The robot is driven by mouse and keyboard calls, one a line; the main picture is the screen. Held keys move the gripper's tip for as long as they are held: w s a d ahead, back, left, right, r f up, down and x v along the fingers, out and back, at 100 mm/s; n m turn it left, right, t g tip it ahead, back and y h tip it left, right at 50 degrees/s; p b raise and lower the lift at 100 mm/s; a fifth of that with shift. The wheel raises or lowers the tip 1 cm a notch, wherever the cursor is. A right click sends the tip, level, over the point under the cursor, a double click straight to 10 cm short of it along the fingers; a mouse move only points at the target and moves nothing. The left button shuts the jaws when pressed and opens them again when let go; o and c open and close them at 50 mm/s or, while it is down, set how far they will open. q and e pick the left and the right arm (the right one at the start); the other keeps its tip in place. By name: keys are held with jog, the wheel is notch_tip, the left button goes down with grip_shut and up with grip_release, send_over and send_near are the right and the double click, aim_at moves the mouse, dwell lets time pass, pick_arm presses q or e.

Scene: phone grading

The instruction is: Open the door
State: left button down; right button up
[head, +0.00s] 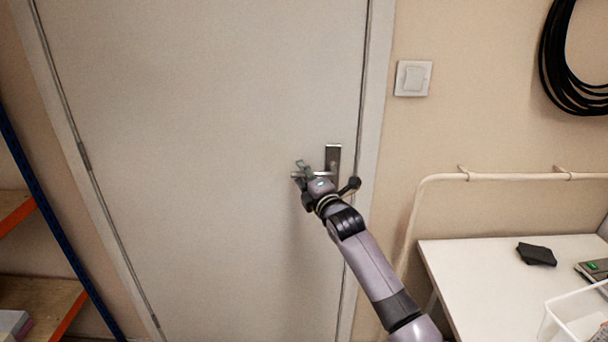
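The grey-white door (200,120) fills the middle of the head view. It sits flush in its frame and looks closed, with hinges on the left. A dark metal handle plate (333,158) is on its right side, and the lever handle (323,175) extends left from it. My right gripper (301,174) comes up from the lower right and is at the lever, partly covering it. Its fingers are small here, and I cannot tell whether they are open or closed around the lever. My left gripper is not in view.
A white table (470,285) stands at the lower right with a black item (536,254) and a white bin (570,318). A pipe (520,176) runs along the wall. A light switch (412,78) is right of the door. Shelving (40,290) stands at the left.

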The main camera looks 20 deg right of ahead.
jog(key=shift+w, duration=0.2)
jog(key=shift+c, duration=0.4)
grip_shut()
dwell(0.5)
